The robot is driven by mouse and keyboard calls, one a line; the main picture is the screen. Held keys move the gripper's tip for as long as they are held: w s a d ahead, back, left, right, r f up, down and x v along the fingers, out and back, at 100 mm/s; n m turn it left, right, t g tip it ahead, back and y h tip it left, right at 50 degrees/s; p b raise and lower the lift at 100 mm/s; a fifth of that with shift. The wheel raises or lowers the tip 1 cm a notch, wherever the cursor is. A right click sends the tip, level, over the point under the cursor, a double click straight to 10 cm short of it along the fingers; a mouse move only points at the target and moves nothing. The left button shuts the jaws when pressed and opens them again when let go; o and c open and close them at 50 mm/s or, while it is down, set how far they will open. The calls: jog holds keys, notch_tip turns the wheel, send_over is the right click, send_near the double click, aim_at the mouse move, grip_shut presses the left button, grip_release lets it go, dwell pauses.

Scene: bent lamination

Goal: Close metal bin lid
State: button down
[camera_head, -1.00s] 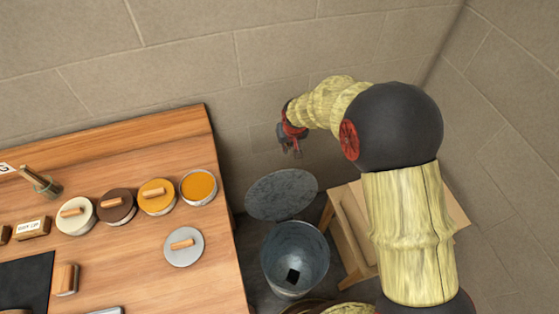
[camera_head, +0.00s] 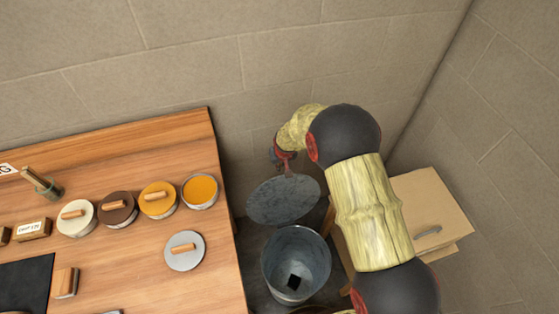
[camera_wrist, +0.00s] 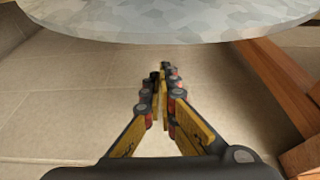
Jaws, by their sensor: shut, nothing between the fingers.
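The metal bin (camera_head: 296,264) stands on the floor right of the workbench, with a small dark object (camera_head: 293,281) at its bottom. Its round grey lid (camera_head: 284,200) is open, tilted up behind the bin's rim. My gripper (camera_head: 285,171) is behind the lid on the wall side, its fingertips partly hidden by the lid's upper edge. In the wrist view my gripper (camera_wrist: 166,75) is shut and empty, and the lid (camera_wrist: 180,18) spans the top close by. I cannot tell whether they touch.
The wooden workbench (camera_head: 128,268) at left holds several round tins and a grey lid (camera_head: 184,251). A wooden cabinet (camera_head: 430,207) stands right of the bin, partly behind my arm. The stone wall (camera_head: 300,60) is close behind the lid.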

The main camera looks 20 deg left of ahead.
jog(key=shift+s+d+r, duration=0.25)
jog(key=shift+s+d, duration=0.75)
jog(key=shift+s, duration=0.15)
jog(key=shift+s+d, duration=0.1)
